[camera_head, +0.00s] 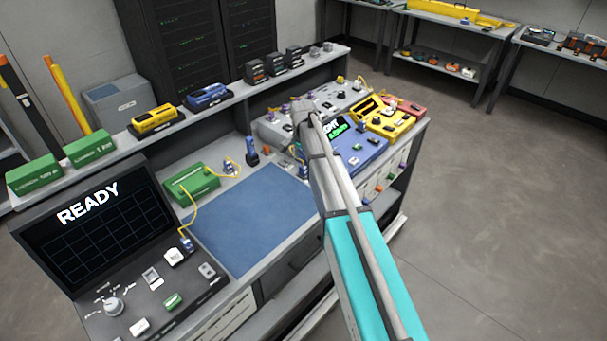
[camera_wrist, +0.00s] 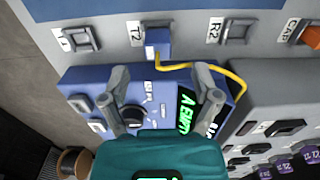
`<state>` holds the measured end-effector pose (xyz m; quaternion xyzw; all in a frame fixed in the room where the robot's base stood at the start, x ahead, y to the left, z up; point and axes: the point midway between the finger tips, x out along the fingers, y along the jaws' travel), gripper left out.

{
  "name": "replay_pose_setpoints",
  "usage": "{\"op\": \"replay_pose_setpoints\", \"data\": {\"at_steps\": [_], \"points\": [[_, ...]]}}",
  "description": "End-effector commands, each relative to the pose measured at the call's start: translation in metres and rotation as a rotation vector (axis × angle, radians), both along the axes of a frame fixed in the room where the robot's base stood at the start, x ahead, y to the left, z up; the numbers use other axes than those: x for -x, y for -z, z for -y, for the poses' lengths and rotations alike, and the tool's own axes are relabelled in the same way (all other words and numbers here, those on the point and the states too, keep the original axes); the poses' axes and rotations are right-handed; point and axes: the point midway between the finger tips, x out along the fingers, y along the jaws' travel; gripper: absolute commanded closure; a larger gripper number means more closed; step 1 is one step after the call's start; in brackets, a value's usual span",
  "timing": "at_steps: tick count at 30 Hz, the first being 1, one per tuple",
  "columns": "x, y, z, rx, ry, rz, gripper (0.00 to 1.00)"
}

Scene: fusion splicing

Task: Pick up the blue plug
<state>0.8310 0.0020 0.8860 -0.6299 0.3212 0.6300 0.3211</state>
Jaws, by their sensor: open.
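A blue plug (camera_wrist: 157,42) with a yellow cable sits at the T2 position on the grey panel, at the top middle of the wrist view. Its cable bends right and then down. My gripper (camera_wrist: 160,73) is open and empty, with its two fingers spread on either side below the plug. The fingers appear over the blue device and do not touch the plug. In the head view my arm reaches over the blue device (camera_head: 362,150) and hides much of the area around the gripper. I cannot pick out this plug for certain there.
Black-knobbed blue equipment (camera_wrist: 158,115) lies behind the fingers. An orange cap (camera_wrist: 312,36) is at the right. In the head view, a yellow device (camera_head: 392,122) stands right of my arm, and a blue mat (camera_head: 255,220) lies clear on the bench. A READY screen (camera_head: 95,210) stands left.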

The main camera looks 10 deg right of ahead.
Motion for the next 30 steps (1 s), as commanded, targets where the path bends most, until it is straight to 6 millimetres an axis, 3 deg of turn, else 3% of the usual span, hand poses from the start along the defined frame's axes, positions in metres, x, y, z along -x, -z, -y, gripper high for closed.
{"op": "replay_pose_setpoints", "data": {"at_steps": [14,30], "points": [[0.0,0.005,0.0,0.0,0.001,0.0,0.2],[0.002,0.044,0.001,0.0,0.001,0.0,0.2]]}}
